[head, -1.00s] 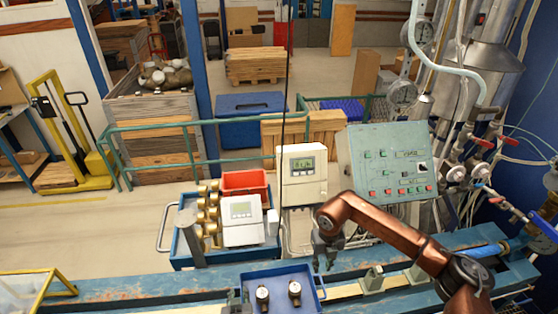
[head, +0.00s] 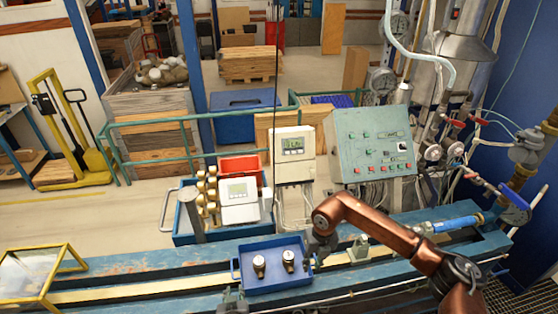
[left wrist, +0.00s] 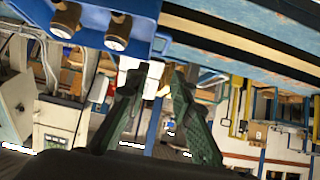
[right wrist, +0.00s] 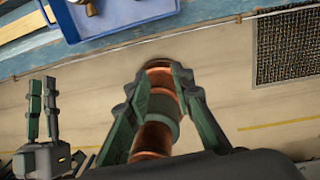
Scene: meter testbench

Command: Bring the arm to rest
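My right gripper (head: 318,262) hangs at the end of the copper arm, just right of the blue tray in the head view. In the right wrist view its fingers (right wrist: 162,75) are apart; a copper-coloured arm part shows between and beyond them, with no clear grip on it. My left gripper (head: 232,296) is low in the head view, at the tray's front left. In the left wrist view its fingers (left wrist: 155,75) are apart with nothing between them. It also shows at the left of the right wrist view (right wrist: 42,85).
The blue tray (head: 262,284) with two round meters (head: 259,266) stands on the blue bench (head: 130,265). A yellow-framed stand (head: 68,262) is at left. Behind are a grey control panel (head: 372,150) and brass fittings (head: 207,190). Floor in front of the bench looks clear in the right wrist view.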

